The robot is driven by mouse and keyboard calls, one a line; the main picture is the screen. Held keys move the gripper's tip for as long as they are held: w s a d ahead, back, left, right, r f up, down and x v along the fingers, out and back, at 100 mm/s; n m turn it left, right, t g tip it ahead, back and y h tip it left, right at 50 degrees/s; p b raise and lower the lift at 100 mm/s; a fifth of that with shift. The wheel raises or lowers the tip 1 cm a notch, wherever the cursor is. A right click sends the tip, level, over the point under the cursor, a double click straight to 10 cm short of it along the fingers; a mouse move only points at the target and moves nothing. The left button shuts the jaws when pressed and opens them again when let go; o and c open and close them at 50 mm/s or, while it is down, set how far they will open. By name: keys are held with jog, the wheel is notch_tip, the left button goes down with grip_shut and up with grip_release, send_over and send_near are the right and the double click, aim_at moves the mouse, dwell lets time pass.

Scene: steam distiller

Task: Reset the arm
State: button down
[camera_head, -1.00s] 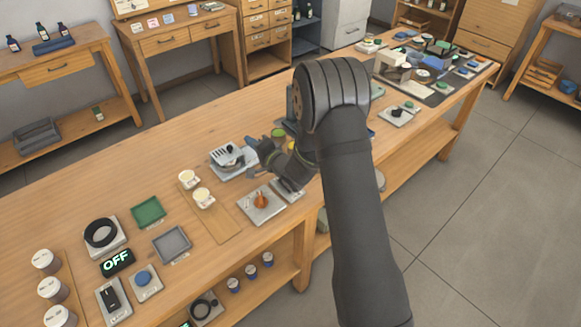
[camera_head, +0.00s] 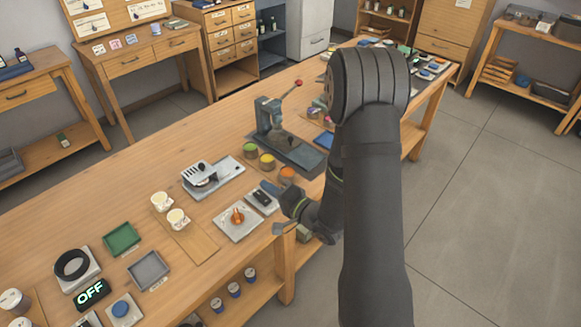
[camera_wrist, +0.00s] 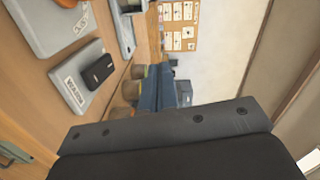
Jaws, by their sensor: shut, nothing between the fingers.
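My arm shows in the head view, with its dark elbow and forearm covering the right middle of the workbench (camera_head: 60,215). My gripper (camera_head: 282,210) is at the bench's front edge, beside the plate with an orange knob (camera_head: 237,217). It holds nothing and is shut; its fingertips are small and partly hidden in this view. In the wrist view a dark grey part of my gripper (camera_wrist: 170,125) fills the lower picture. A black switch on a grey plate (camera_wrist: 99,69) is close by at the left.
A grey press with a red-tipped lever (camera_head: 270,115) stands behind the gripper, with green, yellow and orange pots in front. A silver device (camera_head: 205,175), white cups (camera_head: 177,218), a green tray (camera_head: 121,238) and a grey tray (camera_head: 149,270) lie leftward. Open floor (camera_head: 480,220) is at right.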

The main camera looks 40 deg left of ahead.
dwell(0.3)
send_near(213, 172)
jog(key=w+a+r, duration=0.3)
jog(key=w+a, duration=0.1)
jog(key=a, duration=0.4)
jog(key=shift+s+a+f, duration=0.1)
jog(key=shift+a, duration=0.35)
jog(key=shift+s+a+f, duration=0.1)
jog(key=shift+a, duration=0.35)
jog(key=shift+s+f, duration=0.25)
jog(key=shift+s, duration=0.95)
jog(key=shift+s+a+f, duration=0.1)
jog(key=shift+s+a, duration=0.05)
jog(key=shift+s, duration=0.55)
